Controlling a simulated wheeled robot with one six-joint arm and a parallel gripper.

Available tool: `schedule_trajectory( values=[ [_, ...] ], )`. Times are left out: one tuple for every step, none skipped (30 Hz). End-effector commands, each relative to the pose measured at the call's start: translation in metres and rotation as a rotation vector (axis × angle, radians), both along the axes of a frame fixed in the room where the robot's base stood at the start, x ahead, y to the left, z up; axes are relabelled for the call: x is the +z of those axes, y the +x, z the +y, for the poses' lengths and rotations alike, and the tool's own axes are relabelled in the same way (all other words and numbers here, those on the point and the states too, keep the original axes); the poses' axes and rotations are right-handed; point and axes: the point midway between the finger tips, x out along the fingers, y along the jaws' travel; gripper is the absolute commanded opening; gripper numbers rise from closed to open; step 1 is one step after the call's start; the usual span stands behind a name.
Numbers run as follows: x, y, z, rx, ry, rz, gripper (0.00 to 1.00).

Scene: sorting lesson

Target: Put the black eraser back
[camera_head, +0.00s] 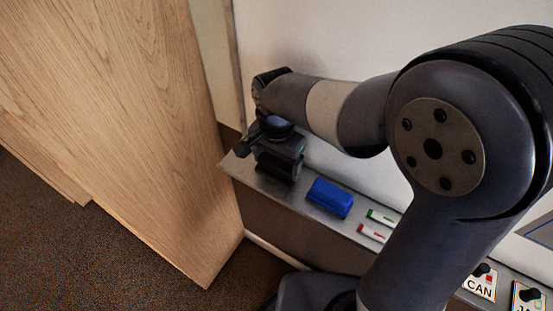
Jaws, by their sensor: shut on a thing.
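My gripper (279,168) is at the left end of the metal ledge (318,217), pointing down. It is shut on a dark block, the black eraser (283,175), low at the ledge surface. The eraser is hard to tell apart from the dark fingers, and much of it is hidden by them. I cannot tell whether it touches the ledge.
A blue eraser (330,198) lies on the ledge just right of my gripper. Green (383,218) and red (373,233) markers lie farther right, then cards (480,285) with black knobs. A whiteboard (310,40) rises behind. A wooden panel (130,110) stands close on the left.

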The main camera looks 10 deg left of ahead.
Motion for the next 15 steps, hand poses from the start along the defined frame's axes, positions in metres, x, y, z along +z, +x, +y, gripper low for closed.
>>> schedule_trajectory(
  values=[
    [-0.0005, 0.0000, 0.0001, 0.000, 0.000, 0.000, 0.63],
    [-0.0014, -0.0001, 0.0001, 0.000, 0.000, 0.000, 0.63],
    [-0.0029, -0.0001, 0.0000, 0.000, 0.000, 0.000, 0.63],
    [-0.0031, -0.0001, 0.0000, 0.000, 0.000, 0.000, 0.82],
    [-0.0023, -0.0001, 0.0000, 0.000, 0.000, 0.000, 0.85],
    [-0.0022, -0.0001, 0.0000, 0.000, 0.000, 0.000, 0.88],
    [-0.0022, -0.0001, 0.0000, 0.000, 0.000, 0.000, 0.90],
    [-0.0021, -0.0001, 0.0000, 0.000, 0.000, 0.000, 0.93],
    [-0.0021, -0.0002, 0.0001, 0.000, 0.000, 0.000, 0.96],
    [-0.0021, -0.0001, 0.0000, 0.000, 0.000, 0.000, 0.98],
    [-0.0021, -0.0002, 0.0001, 0.000, 0.000, 0.000, 1.00],
    [-0.0020, -0.0001, 0.0000, 0.000, 0.000, 0.000, 1.00],
    [-0.0020, -0.0001, 0.0000, 0.000, 0.000, 0.000, 1.00],
    [-0.0020, -0.0001, 0.0000, 0.000, 0.000, 0.000, 1.00],
    [-0.0020, -0.0001, 0.0000, 0.000, 0.000, 0.000, 1.00]
  ],
)
